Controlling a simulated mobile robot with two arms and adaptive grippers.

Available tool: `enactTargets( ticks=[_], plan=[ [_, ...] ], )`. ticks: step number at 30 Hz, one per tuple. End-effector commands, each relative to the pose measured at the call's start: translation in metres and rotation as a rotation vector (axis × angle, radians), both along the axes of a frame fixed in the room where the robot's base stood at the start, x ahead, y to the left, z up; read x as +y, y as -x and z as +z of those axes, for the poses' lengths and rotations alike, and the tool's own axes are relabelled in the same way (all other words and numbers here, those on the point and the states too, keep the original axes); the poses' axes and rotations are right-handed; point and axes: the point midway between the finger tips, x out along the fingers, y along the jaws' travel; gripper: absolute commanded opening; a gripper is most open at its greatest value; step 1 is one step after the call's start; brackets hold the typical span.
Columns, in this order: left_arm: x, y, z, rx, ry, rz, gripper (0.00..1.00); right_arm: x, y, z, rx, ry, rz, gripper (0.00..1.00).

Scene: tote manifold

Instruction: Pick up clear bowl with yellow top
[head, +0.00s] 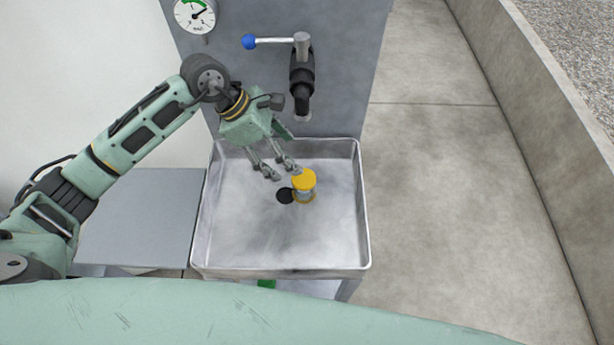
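The clear bowl with a yellow top (304,181) stands upright in a shallow metal tray (225,255), right of the tray's middle. A dark round patch or piece (285,195) lies just left of its base; I cannot tell which it is. My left gripper (281,174) reaches in from the left, just above and left of the yellow top. Its fingers look apart with nothing between them. I cannot tell whether a fingertip touches the top. My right gripper is not in view.
Behind the tray, a grey panel carries a black valve (302,75) with a blue-knobbed lever (250,41) and a pressure gauge (195,14). A flat grey surface (140,220) adjoins the tray's left side. A low concrete wall (540,110) runs at right. The tray's front is clear.

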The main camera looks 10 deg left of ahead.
Motion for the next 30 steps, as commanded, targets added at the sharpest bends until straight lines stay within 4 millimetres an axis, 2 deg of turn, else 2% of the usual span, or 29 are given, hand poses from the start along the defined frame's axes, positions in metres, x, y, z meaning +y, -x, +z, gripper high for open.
enactTargets(
  ticks=[1, 11, 19, 30],
  plan=[
    [0.000, 0.000, -0.013, 0.001, 0.000, 0.000, 0.70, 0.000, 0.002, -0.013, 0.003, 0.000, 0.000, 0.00],
    [0.000, 0.000, -0.053, 0.000, 0.001, 0.000, 0.70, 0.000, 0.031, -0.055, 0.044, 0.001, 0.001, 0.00],
    [-0.005, 0.000, -0.074, 0.000, 0.002, 0.000, 0.70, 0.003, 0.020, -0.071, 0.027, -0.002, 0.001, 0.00],
    [-0.030, -0.010, -0.113, 0.003, 0.005, 0.000, 0.70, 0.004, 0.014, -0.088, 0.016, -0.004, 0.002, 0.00]
  ],
)
